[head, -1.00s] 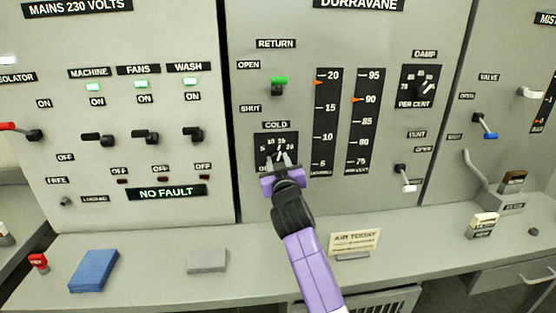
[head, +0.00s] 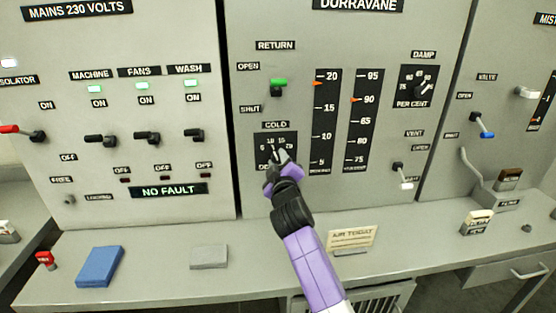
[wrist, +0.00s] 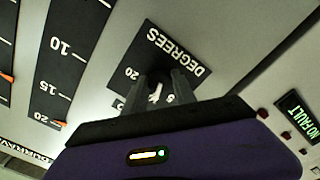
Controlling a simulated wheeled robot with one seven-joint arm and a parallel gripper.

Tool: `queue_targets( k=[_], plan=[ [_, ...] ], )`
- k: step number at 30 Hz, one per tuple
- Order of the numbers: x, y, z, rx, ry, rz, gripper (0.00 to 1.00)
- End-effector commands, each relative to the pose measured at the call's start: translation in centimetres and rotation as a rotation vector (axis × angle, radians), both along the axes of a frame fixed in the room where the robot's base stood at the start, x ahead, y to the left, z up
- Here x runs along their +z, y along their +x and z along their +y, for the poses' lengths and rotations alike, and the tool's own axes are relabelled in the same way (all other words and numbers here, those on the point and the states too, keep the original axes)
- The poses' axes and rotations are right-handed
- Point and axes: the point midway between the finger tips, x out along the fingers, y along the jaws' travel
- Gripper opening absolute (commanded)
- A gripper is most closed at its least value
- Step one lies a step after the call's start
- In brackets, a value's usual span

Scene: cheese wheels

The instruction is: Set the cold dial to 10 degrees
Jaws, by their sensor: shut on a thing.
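The cold dial (head: 263,158) is a black square plate under the COLD label, marked 5, 10, 15 and 20. My gripper (head: 277,157) is at its middle, shut on the dial's knob and turned askew. In the wrist view, the plate (wrist: 165,50) with DEGREES on it appears upside down. The dark knob (wrist: 158,78) with a white pointer sits between the fingers (wrist: 158,92). The fingers hide part of the scale there. In the head view the pointer seems to lean up and left near 10, but I cannot read it exactly.
The 5-to-20 gauge (head: 327,115) stands right of the dial, with its red marker near 20. The green RETURN lever (head: 279,84) is above. The counter below holds a blue book (head: 99,266), a grey block (head: 209,257) and an AIR TODAY card (head: 352,237).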

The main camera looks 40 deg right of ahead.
Motion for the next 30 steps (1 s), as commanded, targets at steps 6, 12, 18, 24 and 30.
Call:
queue_targets(
  k=[6,12,18,24,30],
  plan=[
    [-0.21,-0.01,0.06,0.000,-0.009,0.010,0.00],
    [-0.23,0.00,0.07,0.000,-0.008,0.010,0.00],
    [-0.18,0.00,0.06,0.001,-0.008,0.009,0.53],
    [-0.09,0.00,0.03,0.000,-0.008,0.007,0.53],
    [-0.13,-0.56,0.44,0.001,-0.009,0.006,0.53]
  ],
)
